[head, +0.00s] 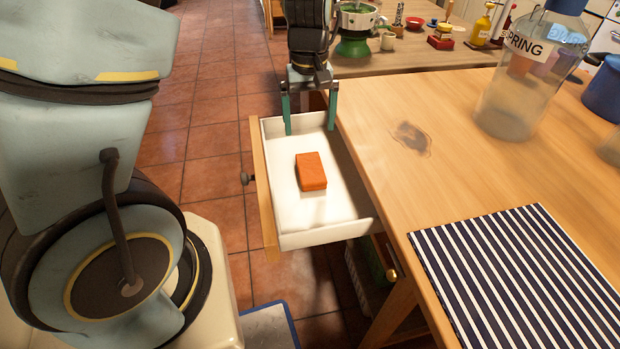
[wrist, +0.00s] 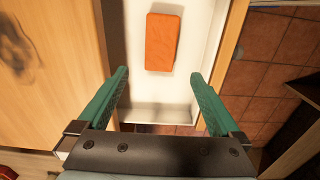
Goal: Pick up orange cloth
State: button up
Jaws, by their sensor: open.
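The orange cloth (head: 311,171) is a small folded block lying flat on the white floor of an open drawer (head: 290,212). In the wrist view the cloth (wrist: 163,42) lies ahead of my fingers, near the top of the picture. My gripper (head: 310,130) is at the far end of the drawer, with its green fingers pointing down. It also shows in the wrist view (wrist: 162,82), open, with nothing between its fingers. The fingers are apart from the cloth.
The wooden table (head: 450,170) stands right of the drawer. On it are a striped mat (head: 520,270) and a large glass bottle (head: 530,80) labelled "SPRING". A second table behind holds a green grinder (head: 355,30) and several small items. Tiled floor lies left of the drawer.

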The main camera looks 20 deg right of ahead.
send_over(311, 167)
jog(key=f, duration=0.4)
jog(key=w+f, duration=0.1)
jog(key=f, duration=0.1)
jog(key=shift+d, duration=0.35)
jog(key=shift+s+a+f+p, duration=0.1)
jog(key=shift+s+a+f, duration=0.05)
jog(key=shift+f, duration=0.7)
jog(key=shift+s+a+f+p, duration=0.1)
jog(key=shift+s+f+p, duration=0.05)
jog(key=shift+f, duration=0.75)
jog(key=shift+s+a+f+p, duration=0.1)
jog(key=shift+s+a+f, duration=0.05)
jog(key=shift+f, duration=0.7)
jog(key=shift+c, duration=0.2)
jog(key=c, duration=1.2)
jog(key=shift+r, duration=0.1)
notch_tip(311, 167, up, 10)
jog(key=shift+f, duration=0.1)
